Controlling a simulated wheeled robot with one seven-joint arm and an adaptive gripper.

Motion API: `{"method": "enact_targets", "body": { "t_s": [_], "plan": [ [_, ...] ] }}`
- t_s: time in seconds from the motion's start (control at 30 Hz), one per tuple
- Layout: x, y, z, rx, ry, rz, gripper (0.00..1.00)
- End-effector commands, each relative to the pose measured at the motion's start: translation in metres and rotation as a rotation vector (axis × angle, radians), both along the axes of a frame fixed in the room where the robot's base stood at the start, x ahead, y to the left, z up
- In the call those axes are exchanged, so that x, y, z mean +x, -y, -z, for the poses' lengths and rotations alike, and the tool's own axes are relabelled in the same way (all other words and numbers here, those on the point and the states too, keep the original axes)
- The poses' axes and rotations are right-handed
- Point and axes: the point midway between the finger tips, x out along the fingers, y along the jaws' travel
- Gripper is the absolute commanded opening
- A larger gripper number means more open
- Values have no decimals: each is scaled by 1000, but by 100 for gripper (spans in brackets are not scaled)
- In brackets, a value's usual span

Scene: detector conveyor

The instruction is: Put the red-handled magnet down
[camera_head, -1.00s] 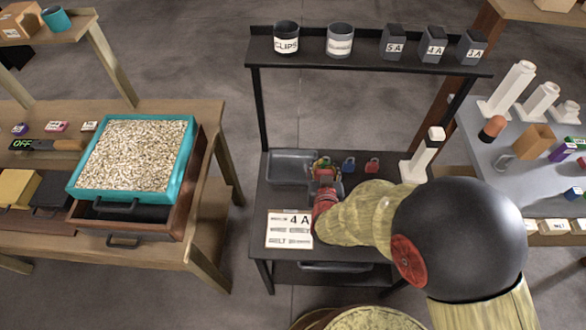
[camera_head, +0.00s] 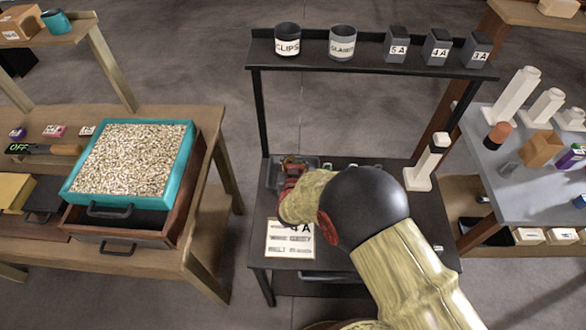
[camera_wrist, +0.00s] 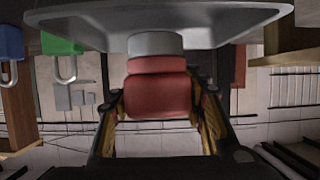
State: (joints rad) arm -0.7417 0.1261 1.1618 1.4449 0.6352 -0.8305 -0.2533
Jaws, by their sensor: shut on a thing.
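The red-handled magnet (camera_wrist: 158,92) is between the two fingers of my gripper (camera_wrist: 160,104) in the wrist view, its grey disc end pointing away from my palm. The gripper is shut on its red handle. The disc overlaps the edge of a grey tray (camera_wrist: 215,32); I cannot tell whether they touch. In the head view my gripper (camera_head: 291,172) is at the grey tray (camera_head: 268,178) on the black workbench, and the magnet cannot be made out there.
A blue padlock (camera_wrist: 10,44) and a green padlock (camera_wrist: 62,43) show in the wrist view. A paper card marked 4 A (camera_head: 290,243) lies on the bench in front of the tray. A white stand (camera_head: 420,178) is at the bench's right. A shelf (camera_head: 370,66) with labelled cups spans the back.

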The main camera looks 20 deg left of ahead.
Motion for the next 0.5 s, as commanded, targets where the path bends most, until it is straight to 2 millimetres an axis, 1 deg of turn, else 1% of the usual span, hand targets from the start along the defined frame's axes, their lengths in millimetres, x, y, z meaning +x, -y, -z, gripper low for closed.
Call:
{"method": "enact_targets", "body": {
  "t_s": [0.17, 0.3, 0.37, 0.5],
  "plan": [
    [5, -6, 8, 1, 2, 0, 0],
    [5, -6, 29, 0, 0, 0, 0],
    [5, -6, 36, -1, 0, 0, 0],
    [5, -6, 37, 1, 3, 0, 0]
  ]
}}
